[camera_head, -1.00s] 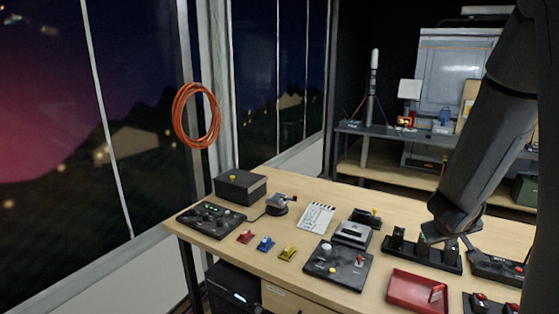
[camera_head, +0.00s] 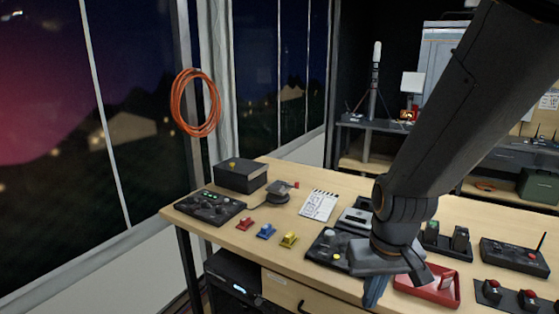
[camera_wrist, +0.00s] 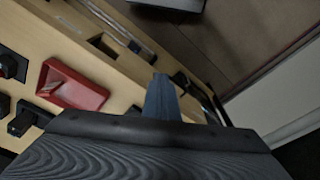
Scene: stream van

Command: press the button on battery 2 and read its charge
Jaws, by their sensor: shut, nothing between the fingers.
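My gripper (camera_head: 374,290) is shut and empty, pointing down near the front edge of the table. Its closed fingers (camera_wrist: 162,98) also show in the wrist view. A dark stand with upright black batteries is behind and to the right of my wrist in the head view. One battery (camera_head: 432,232) and another battery (camera_head: 460,238) show there; my arm hides the left part of the stand. I cannot read any number or charge light, so I cannot tell which is battery 2. My gripper is apart from both visible batteries.
A red tray (camera_head: 452,296) lies right of my gripper. A dark control panel (camera_head: 318,254) is partly hidden behind my wrist. Red, blue and yellow small pieces (camera_head: 265,232) lie further left. A black radio-like box (camera_head: 512,256) and red-button switches (camera_head: 527,300) are at right.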

